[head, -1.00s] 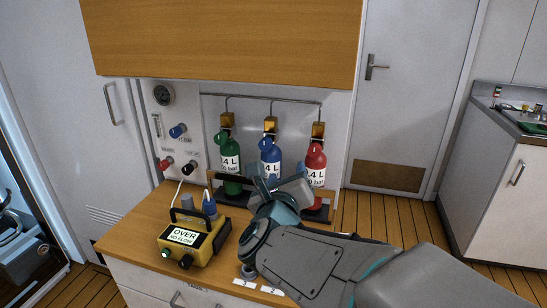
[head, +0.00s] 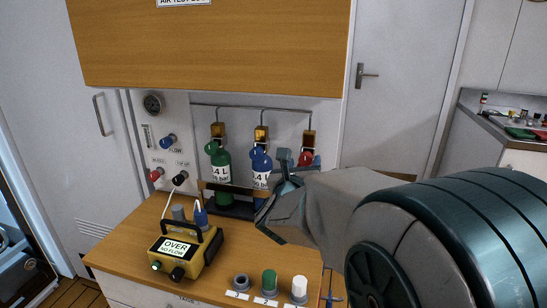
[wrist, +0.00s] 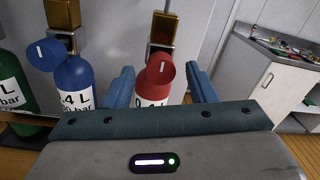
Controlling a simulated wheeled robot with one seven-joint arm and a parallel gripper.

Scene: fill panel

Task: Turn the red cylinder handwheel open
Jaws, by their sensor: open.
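The red cylinder handwheel (wrist: 160,68) is a round red knob with a white mark, on top of the red cylinder (wrist: 149,94) below a brass valve block (wrist: 163,32). In the wrist view it lies between my gripper's (wrist: 160,84) two blue fingers, with a gap on each side. My gripper is open and holds nothing.
The blue cylinder (head: 260,164) and green cylinder (head: 221,165) stand to the left, with their own handwheels. A yellow device (head: 187,252) reading "OVER NO FLOW" sits on the wooden counter (head: 130,248). The wood cabinet (head: 210,50) overhangs above.

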